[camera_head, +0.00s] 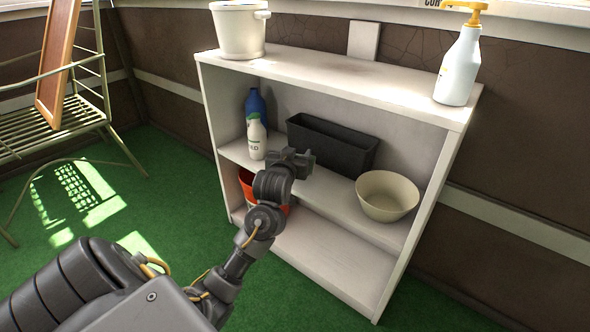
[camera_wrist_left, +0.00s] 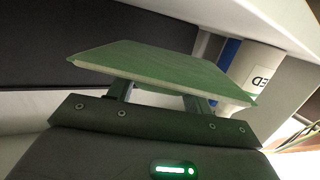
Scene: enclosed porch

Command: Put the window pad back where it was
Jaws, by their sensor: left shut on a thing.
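My left gripper (camera_head: 300,157) reaches into the middle level of the white shelf unit, in front of the black planter. In the left wrist view its fingers are shut on a thin, flat green pad with a pale edge (camera_wrist_left: 150,66), which I take to be the window pad. The pad sits across the fingertips, in front of the white bottle with dark lettering (camera_wrist_left: 256,72). In the head view I cannot make the pad out at the gripper. My right gripper is not in view.
The white shelf unit (camera_head: 424,104) carries a white bucket (camera_head: 239,30) and a yellow-topped pump bottle (camera_head: 458,66) on top. The middle shelf holds a blue bottle (camera_head: 255,103), the white bottle (camera_head: 257,138), the black planter (camera_head: 331,144) and a cream bowl (camera_head: 387,194). An orange container (camera_head: 246,181) stands below.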

